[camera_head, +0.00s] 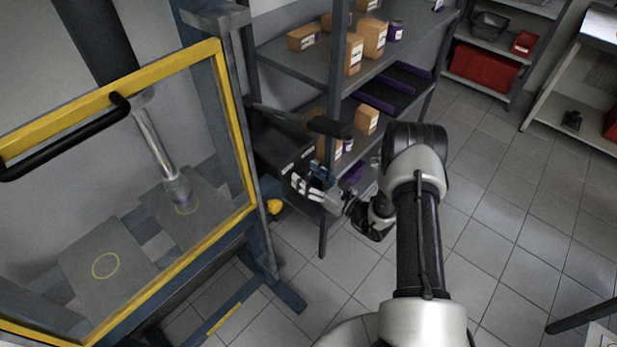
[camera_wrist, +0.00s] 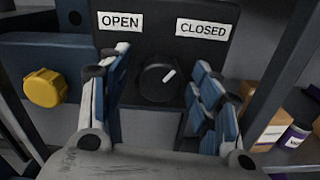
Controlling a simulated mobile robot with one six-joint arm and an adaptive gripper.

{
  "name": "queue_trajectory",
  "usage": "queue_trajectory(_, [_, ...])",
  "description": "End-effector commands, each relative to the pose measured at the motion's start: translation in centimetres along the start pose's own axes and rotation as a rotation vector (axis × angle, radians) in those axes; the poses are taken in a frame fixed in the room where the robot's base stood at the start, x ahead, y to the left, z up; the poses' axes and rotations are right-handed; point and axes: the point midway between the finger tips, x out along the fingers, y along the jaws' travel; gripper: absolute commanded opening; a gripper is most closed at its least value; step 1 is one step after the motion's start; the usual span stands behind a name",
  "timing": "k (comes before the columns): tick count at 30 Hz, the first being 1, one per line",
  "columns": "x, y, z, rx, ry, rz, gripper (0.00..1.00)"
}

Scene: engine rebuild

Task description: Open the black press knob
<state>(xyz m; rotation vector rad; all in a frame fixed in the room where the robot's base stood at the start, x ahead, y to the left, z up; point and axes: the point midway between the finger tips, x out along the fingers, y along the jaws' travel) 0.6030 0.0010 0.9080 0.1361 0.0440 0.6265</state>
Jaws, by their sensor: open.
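The black press knob (camera_wrist: 158,80) is on a dark panel (camera_wrist: 165,30) under an OPEN label (camera_wrist: 121,21) at left and a CLOSED label (camera_wrist: 203,29) at right. Its white mark points up and right, toward CLOSED. My gripper (camera_wrist: 161,62) is open, with one finger on each side of the knob in the wrist view. Gaps show between the fingers and the knob, and I cannot tell the remaining depth. In the head view my gripper (camera_head: 316,187) is by the press's dark control box (camera_head: 282,152); the knob cannot be made out there.
The press has a yellow-framed guard (camera_head: 238,130) with a black handle (camera_head: 70,135). A dark lever grip (camera_head: 330,127) juts out above my gripper. A yellow knob (camera_wrist: 45,88) is at left. Shelves (camera_head: 290,60) with boxes stand close behind.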

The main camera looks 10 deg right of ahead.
Motion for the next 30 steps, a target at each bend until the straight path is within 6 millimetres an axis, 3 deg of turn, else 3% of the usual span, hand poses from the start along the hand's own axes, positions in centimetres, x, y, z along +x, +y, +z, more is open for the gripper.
queue_trajectory(4, [-0.02, -0.01, 0.02, 0.000, 0.000, 0.000, 0.58])
queue_trajectory(24, [-0.06, 0.01, -0.01, 0.000, 0.001, 0.000, 0.14])
queue_trajectory(30, [-0.06, 0.01, -0.04, -0.014, 0.001, 0.001, 0.14])
